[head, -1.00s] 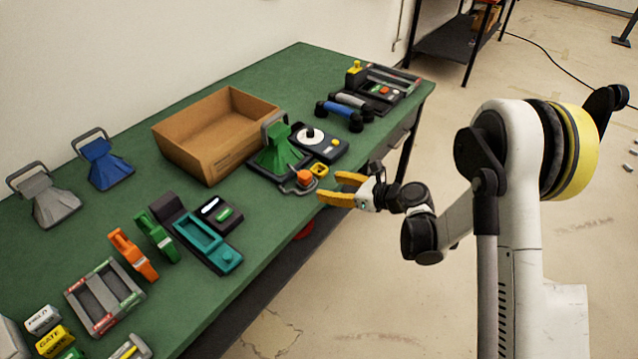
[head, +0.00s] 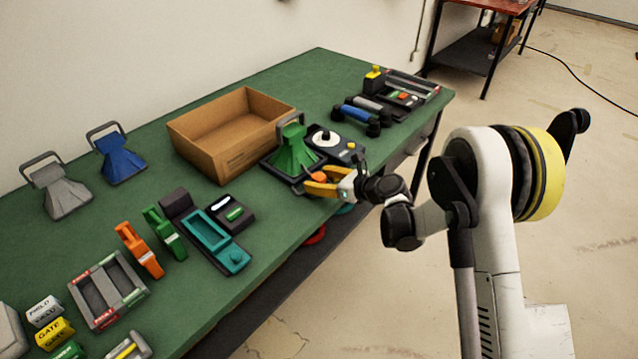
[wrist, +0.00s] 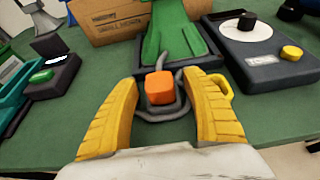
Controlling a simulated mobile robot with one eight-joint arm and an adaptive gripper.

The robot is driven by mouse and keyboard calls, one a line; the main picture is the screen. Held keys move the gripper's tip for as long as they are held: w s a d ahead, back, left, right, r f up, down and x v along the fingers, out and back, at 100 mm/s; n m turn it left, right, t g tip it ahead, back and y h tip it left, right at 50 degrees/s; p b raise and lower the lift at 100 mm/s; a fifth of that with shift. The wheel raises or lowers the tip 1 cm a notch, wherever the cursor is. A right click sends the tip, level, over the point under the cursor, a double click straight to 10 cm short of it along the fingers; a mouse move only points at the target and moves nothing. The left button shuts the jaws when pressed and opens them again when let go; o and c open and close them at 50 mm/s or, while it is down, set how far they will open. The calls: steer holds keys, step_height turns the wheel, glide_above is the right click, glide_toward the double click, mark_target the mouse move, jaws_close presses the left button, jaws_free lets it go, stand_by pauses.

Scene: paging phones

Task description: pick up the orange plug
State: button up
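The orange plug (wrist: 160,88) is a small rounded block on a dark cradle with a grey cable loop, in front of the green horn; in the head view the orange plug (head: 319,177) shows at the table's front edge. My gripper (head: 313,181) has yellow fingers. In the wrist view my gripper (wrist: 161,105) is open, with one finger on each side of the plug. I see gaps between the plug and both fingers, and the plug rests on its cradle.
The green horn (head: 293,146) stands just behind the plug. A black TONE box (wrist: 258,52) with a yellow knob is to its right. A cardboard box (head: 228,140) stands behind. A teal handset base (head: 218,238) lies left. Open green tabletop (head: 80,240) shows between objects.

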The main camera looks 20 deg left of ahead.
jaws_close()
steer(key=shift+r, duration=0.1)
